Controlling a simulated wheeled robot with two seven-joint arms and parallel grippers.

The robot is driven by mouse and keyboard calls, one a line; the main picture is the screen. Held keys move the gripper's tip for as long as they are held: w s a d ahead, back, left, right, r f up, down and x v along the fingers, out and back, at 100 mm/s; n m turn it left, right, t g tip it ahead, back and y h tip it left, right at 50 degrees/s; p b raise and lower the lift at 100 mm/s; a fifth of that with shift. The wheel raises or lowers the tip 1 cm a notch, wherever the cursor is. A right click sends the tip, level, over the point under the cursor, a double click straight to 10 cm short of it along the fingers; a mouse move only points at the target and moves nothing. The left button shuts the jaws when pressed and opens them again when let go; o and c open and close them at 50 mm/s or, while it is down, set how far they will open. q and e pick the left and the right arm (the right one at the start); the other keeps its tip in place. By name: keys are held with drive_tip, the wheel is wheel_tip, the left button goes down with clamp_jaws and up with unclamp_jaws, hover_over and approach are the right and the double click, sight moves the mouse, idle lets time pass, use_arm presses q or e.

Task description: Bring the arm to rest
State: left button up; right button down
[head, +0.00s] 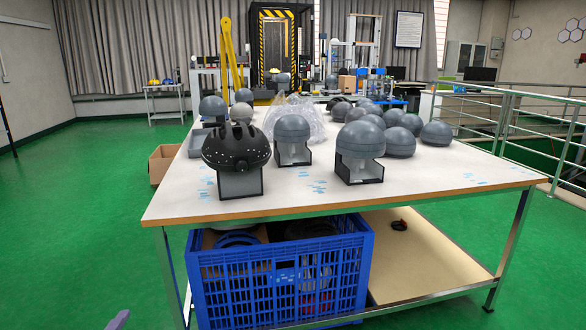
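At the bottom edge, left of the table, a small purple-grey tip (118,320) shows. It looks like part of my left gripper, but too little is in view to tell its opening or whether it holds anything. It is low, in front of the table and apart from it. My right arm and gripper are not in view. On the white table (420,185), a black helmet with white specks (237,147) sits on a grey stand near the front left. No gripper is near it.
Grey domes on stands (360,138) and several loose grey domes (436,133) cover the table's middle and back. Clear plastic wrap (296,112) lies among them. A blue crate (280,278) sits beneath. A cardboard box (165,163) stands left. Green floor is clear at the left.

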use_arm(q)
drive_tip(key=s+d+f+n+g+h, duration=0.2)
drive_tip(key=s+d+f, duration=0.3)
drive_tip(key=s, duration=0.3)
drive_tip(key=s+d+f+n+g+h, duration=0.2)
drive_tip(key=s+d+f, duration=0.3)
drive_tip(key=s, duration=0.4)
drive_tip(key=s+d+f+n+g+h, duration=0.2)
drive_tip(key=s+d+f+n, duration=0.15)
drive_tip(key=s+f, duration=0.35)
drive_tip(key=d+r+n, duration=0.3)
drive_tip(key=d+n, duration=0.2)
drive_tip(key=d, duration=0.6)
wheel_tip(320, 180, up, 6)
drive_tip(key=p, duration=0.9)
drive_tip(key=shift+s+a, duration=0.4)
